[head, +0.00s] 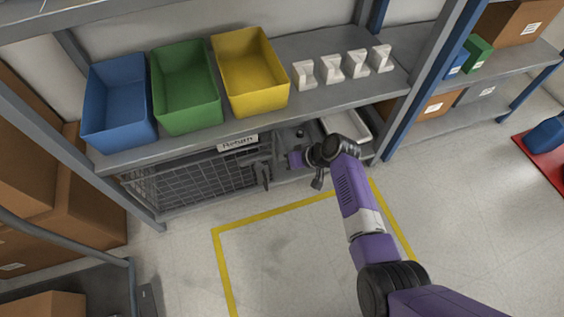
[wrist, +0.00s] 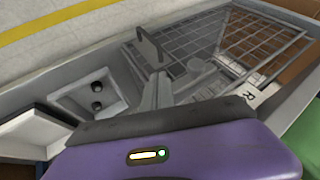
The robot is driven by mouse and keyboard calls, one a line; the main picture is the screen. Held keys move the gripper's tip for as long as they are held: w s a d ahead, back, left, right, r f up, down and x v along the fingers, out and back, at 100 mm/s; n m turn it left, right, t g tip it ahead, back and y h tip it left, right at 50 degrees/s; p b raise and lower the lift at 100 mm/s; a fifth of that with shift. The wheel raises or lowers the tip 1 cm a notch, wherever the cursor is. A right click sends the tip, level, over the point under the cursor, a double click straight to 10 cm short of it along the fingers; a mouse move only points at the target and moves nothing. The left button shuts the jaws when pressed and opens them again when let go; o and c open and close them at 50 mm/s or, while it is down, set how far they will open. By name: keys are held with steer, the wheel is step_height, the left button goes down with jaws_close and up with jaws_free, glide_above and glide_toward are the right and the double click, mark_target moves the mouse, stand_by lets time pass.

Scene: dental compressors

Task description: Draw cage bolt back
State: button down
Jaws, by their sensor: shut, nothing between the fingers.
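The wire-mesh cage (head: 195,178) sits under the shelf at the left, and its mesh also shows in the wrist view (wrist: 265,42). A grey upright handle (head: 263,174) stands at the cage's right end; in the wrist view the handle (wrist: 151,47) rises just beyond my fingers. A pale grey bolt-like fitting (wrist: 196,72) lies beside the fingers, towards the mesh; its exact shape is unclear. My gripper (wrist: 158,78) is shut and empty, close to the handle and fitting. I cannot tell whether it touches either. In the head view its fingertips are hard to make out.
Blue (head: 118,103), green (head: 185,88) and yellow bins (head: 250,72) stand on that shelf. A white tray (head: 346,125) lies right of my wrist. Yellow-taped floor (head: 290,250) in front is clear.

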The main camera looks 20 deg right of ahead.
steer(key=p+v, duration=0.3)
steer(key=v, duration=0.6)
stand_by(0.4)
